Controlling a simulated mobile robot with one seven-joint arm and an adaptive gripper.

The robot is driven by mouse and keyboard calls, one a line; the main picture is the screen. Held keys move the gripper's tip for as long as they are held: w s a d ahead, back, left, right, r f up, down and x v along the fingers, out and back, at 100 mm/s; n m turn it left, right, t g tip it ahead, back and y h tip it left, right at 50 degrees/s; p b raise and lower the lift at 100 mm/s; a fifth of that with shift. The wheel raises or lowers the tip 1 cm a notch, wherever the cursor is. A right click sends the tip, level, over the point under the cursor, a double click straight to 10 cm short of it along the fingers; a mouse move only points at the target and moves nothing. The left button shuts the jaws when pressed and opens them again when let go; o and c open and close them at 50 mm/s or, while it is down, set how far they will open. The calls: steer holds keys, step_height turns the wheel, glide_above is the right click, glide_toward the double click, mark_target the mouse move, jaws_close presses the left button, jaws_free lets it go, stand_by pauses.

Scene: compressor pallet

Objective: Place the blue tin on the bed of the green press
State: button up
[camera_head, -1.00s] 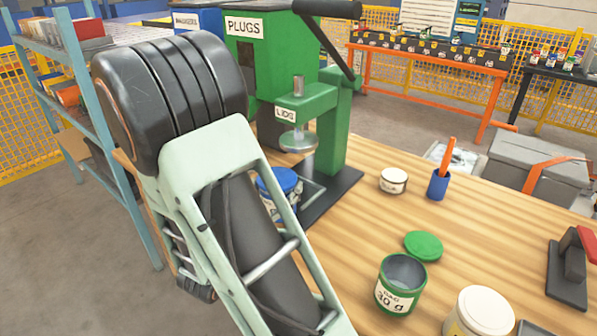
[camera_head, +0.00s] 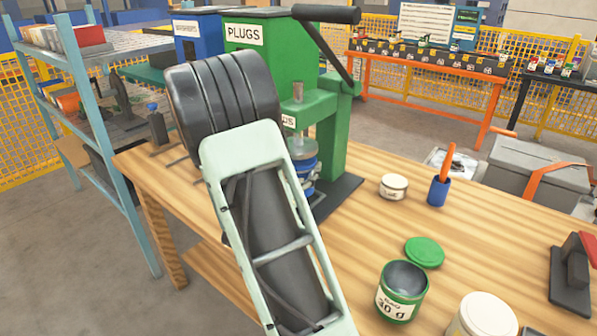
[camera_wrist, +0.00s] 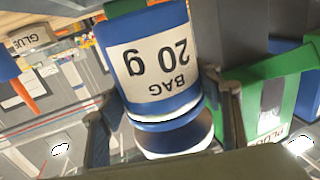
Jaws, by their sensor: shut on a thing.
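The blue tin (camera_head: 305,167) is at the green press (camera_head: 332,140), below its ram and over the dark bed (camera_head: 337,194). My arm hides part of it, so I cannot tell whether its base touches the bed. In the wrist view the blue tin (camera_wrist: 158,62) fills the middle, its "BAG 20 g" label upside down. My gripper (camera_wrist: 165,115) is shut on it, one finger on each side. In the head view my gripper is hidden behind my arm.
A green open tin (camera_head: 402,290), a green lid (camera_head: 424,252), a white tin (camera_head: 394,187) and a blue cup (camera_head: 438,191) stand on the wooden bench (camera_head: 350,240). The press lever (camera_head: 325,14) projects above.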

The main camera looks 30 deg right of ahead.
steer(key=shift+a+f, duration=0.1)
steer(key=shift+f, duration=0.45)
steer(key=shift+f+b, duration=0.65)
steer(key=shift+b, duration=0.1)
steer(key=o, duration=1.3)
steer(key=shift+r, duration=0.15)
steer(key=shift+r+p, duration=0.6)
steer(key=shift+p, duration=0.25)
steer(key=v, duration=1.2)
steer(key=shift+f, duration=0.1)
